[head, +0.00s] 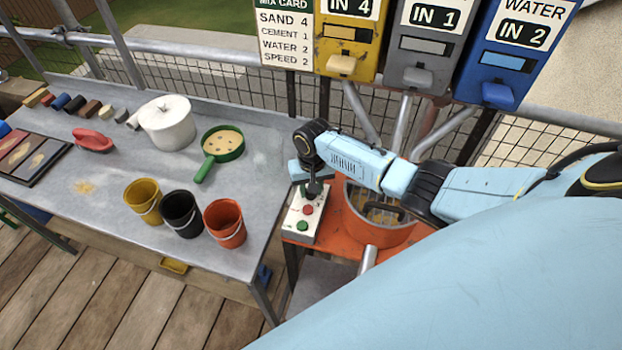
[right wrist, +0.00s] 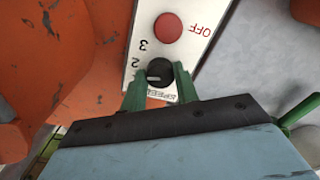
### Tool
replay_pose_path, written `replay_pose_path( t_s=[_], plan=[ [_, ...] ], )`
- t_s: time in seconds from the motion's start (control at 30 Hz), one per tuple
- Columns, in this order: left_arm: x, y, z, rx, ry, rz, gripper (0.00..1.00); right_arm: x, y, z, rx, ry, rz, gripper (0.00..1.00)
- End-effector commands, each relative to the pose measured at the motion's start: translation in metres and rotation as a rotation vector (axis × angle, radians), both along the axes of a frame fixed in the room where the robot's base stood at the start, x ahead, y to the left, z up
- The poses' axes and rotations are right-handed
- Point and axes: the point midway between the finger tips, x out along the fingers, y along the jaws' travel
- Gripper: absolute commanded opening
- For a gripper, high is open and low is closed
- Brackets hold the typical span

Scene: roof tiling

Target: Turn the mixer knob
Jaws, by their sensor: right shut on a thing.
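A pale mark on the knob points to the picture's left, just below the 2. My right gripper (right wrist: 158,88) has its green fingers closed around the knob. In the head view my right gripper (head: 314,184) hides the knob. My left gripper is out of view.
The mix card (head: 285,34) reads sand 4, cement 1, water 2, speed 2. Yellow, grey and blue (head: 511,60) dispensers hang behind the mixer. Yellow, black (head: 181,213) and orange (head: 225,222) buckets stand on the grey table (head: 110,190), left of the control box.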

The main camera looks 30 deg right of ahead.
Motion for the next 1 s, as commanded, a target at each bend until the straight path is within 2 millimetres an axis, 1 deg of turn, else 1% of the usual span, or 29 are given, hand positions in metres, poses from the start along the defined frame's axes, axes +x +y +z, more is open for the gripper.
replay_pose_path(
  t_s=[0.03, 0.3, 0.6, 0.97, 1.0],
  plan=[
    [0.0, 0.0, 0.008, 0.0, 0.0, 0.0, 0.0, 0.001, 0.001, 0.004, 0.002, -0.001, -0.034, 0.07],
    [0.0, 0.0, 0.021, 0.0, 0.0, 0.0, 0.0, 0.001, 0.0, 0.003, 0.001, -0.003, -0.171, 0.07],
    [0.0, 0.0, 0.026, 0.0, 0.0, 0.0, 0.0, 0.002, 0.0, 0.001, 0.0, -0.006, -0.227, 0.07],
    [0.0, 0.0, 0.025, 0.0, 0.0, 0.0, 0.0, 0.002, -0.001, 0.001, -0.001, -0.007, -0.228, 0.07],
    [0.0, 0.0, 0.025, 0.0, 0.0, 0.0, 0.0, 0.002, -0.001, 0.001, -0.001, -0.007, -0.228, 0.35]
  ],
)
